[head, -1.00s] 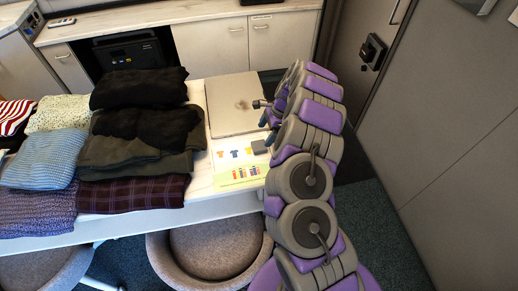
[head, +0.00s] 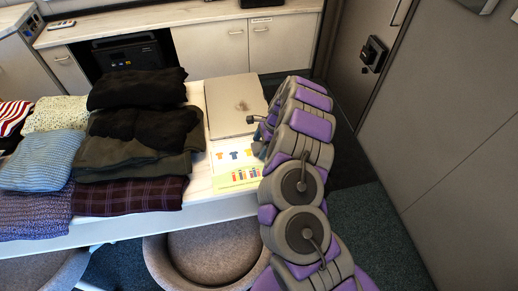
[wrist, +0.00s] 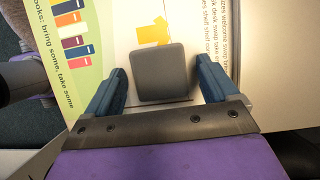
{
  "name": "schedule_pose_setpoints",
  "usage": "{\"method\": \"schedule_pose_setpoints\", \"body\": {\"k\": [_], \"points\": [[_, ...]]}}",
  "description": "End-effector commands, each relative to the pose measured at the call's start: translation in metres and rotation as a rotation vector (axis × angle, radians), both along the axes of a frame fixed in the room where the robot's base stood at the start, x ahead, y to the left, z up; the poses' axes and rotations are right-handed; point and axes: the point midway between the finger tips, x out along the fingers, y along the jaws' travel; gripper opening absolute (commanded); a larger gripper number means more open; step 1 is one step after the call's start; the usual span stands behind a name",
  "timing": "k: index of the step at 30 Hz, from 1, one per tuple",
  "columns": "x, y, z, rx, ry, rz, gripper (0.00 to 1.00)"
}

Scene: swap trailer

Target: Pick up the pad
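The pad (wrist: 160,72) is a small dark grey square with rounded corners, lying on the white printed sheet in the wrist view. My gripper (wrist: 162,74) is open above it, with one blue finger to the left of the pad and one to the right. Gaps show between the pad and both fingers, and I cannot tell how high the fingers are above the sheet. In the head view my gripper (head: 260,138) is at the table's right end, and my arm hides the pad.
Folded clothes (head: 135,140) are stacked on the table left of the sheet (head: 234,158). A grey laptop-like slab (head: 232,103) lies behind it. A round stool (head: 210,250) stands at the table's front edge. A wall (head: 450,120) is at the right.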

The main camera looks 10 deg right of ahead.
Motion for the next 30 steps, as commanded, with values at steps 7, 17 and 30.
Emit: {"method": "schedule_pose_setpoints", "body": {"k": [7,17,30], "points": [[0.000,0.000,0.000,0.000,0.000,0.000,0.63],[0.000,0.000,0.000,0.000,0.000,0.000,0.34],[0.000,0.000,0.014,0.000,-0.001,0.000,0.34]]}}
